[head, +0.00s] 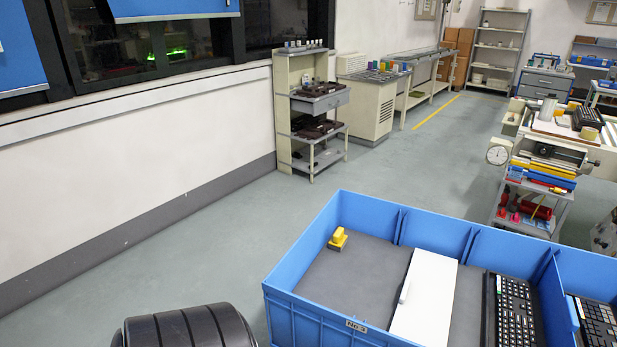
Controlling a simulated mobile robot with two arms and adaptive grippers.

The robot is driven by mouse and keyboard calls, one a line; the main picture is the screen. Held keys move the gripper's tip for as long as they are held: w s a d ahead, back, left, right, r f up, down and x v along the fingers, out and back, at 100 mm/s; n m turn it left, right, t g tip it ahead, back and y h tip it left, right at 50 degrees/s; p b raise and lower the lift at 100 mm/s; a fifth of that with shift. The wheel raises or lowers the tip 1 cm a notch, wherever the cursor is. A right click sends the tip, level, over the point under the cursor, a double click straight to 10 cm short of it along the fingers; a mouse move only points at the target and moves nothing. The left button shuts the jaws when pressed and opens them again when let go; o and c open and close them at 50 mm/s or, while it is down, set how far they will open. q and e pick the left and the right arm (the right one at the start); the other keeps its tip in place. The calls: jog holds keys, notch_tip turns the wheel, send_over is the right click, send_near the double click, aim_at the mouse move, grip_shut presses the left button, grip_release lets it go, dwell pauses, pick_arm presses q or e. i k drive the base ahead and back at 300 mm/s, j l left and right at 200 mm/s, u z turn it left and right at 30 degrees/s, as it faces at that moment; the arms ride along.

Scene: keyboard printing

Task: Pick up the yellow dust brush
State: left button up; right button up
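The yellow dust brush (338,239) is small, with a yellow top and a darker base. It sits on the dark grey floor of the blue crate (318,314), near the crate's back left corner. It is apart from the other things in the crate. Neither of my grippers shows in the head view.
A white panel (425,296) lies right of the brush in the crate, and black keyboards (513,308) are further right. Blue walls rim and divide the crate. A shelf cart (310,110) stands by the left wall. Grey floor between is clear.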

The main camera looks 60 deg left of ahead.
aim_at(338, 240)
jog(key=u, duration=0.5)
jog(key=i+u, duration=0.1)
jog(key=u, duration=0.35)
jog(key=i+u, duration=0.1)
jog(key=u, duration=0.9)
jog(key=i+l, duration=0.05)
